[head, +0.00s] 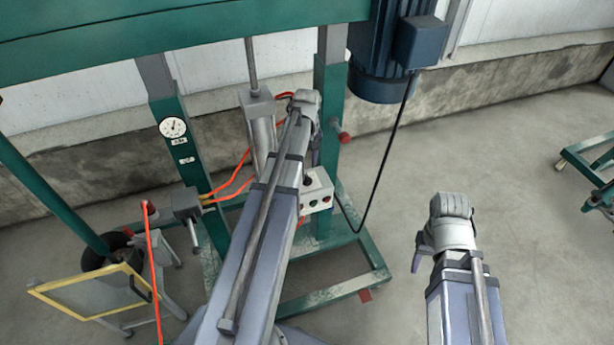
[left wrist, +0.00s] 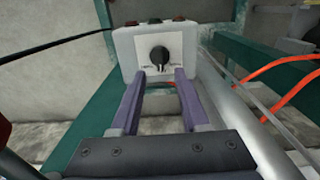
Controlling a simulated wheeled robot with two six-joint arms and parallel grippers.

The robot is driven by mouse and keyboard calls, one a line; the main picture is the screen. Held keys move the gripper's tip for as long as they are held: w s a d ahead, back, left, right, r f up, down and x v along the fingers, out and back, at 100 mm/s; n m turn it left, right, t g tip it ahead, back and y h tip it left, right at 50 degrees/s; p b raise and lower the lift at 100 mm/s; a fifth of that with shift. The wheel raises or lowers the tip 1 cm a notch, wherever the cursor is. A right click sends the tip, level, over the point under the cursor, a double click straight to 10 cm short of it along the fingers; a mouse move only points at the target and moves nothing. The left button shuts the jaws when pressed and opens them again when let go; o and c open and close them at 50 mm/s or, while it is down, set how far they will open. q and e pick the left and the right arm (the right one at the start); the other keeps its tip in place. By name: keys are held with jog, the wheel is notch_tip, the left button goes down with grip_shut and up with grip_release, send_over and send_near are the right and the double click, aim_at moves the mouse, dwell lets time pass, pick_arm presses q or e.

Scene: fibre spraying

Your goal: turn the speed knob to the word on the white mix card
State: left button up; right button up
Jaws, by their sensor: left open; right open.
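The speed knob (left wrist: 159,56) is a black round knob on a white plate on the front of a grey control box (left wrist: 123,44). Small words flank it at lower left and right, too small to read. In the head view the control box (head: 318,188) hangs by the green frame, and my arm hides its knob. My left gripper (left wrist: 160,73) is open, its two purple fingers apart below the knob in the wrist picture, with nothing between them. My right gripper (head: 418,262) is open and empty, over bare floor at right. I cannot make out a white mix card.
A green press frame (head: 335,125) stands around the box, with a dial gauge (head: 173,127) on its left post. A black cable hangs from the blue motor (head: 378,85). Orange hoses (head: 235,178) run at left. A yellow-edged panel (head: 95,292) stands lower left.

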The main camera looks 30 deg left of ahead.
aim_at(307, 177)
pick_arm(q)
notch_tip(307, 177, down, 6)
jog(key=b, duration=0.5)
jog(key=shift+f+b, duration=0.2)
jog(key=shift+b, duration=0.15)
grip_shut()
